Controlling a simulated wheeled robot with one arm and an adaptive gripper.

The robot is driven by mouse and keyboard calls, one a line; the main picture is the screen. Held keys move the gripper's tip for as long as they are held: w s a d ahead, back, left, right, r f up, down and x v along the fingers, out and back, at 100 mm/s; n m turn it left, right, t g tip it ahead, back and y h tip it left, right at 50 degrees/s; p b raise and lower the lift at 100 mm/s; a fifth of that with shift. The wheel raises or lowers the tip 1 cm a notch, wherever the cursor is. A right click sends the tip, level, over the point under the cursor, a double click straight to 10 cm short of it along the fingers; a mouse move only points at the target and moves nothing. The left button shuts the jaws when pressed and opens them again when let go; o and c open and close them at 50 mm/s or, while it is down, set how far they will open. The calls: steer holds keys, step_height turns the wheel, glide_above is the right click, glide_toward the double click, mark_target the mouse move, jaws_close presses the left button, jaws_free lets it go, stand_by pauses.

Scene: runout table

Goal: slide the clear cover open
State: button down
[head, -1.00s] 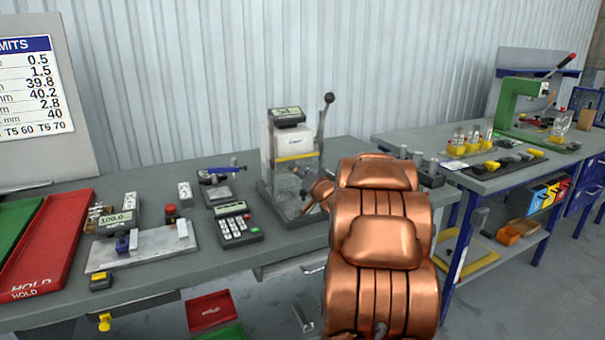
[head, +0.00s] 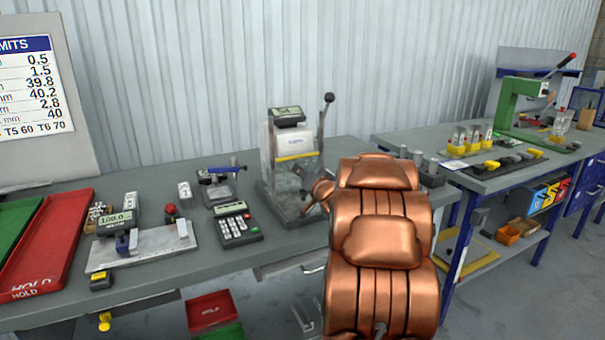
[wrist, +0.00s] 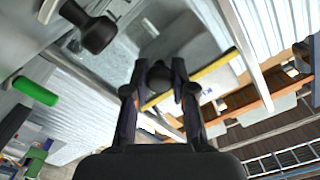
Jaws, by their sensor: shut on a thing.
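The test machine (head: 290,140) stands on the grey bench, with a yellow strip (head: 297,156) across its front. The clear cover (wrist: 125,68) is a see-through pane on the machine's front; its outline is hard to make out in the head view. In the wrist view my gripper (wrist: 160,77) has its two dark fingers closed around a dark round knob (wrist: 160,73) in front of the pane. The yellow strip (wrist: 208,73) runs slanted behind the fingers. In the head view my copper arm hides most of the gripper, which is at the machine's lower right.
A black lever (head: 326,115) rises at the machine's right side. A keypad unit (head: 237,222) sits close on its left. A flat metal fixture (head: 150,246) and a red tray (head: 48,245) lie further left. A second bench (head: 440,143) stands on the right.

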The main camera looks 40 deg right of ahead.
step_height(320, 180, up, 13)
steer(key=p, duration=1)
steer(key=shift+f, duration=0.25)
steer(key=c, duration=0.9)
jaws_free()
steer(key=shift+c, duration=0.2)
steer(key=v, duration=1.2)
steer(key=shift+w+a, duration=0.1)
steer(key=shift+a, duration=0.05)
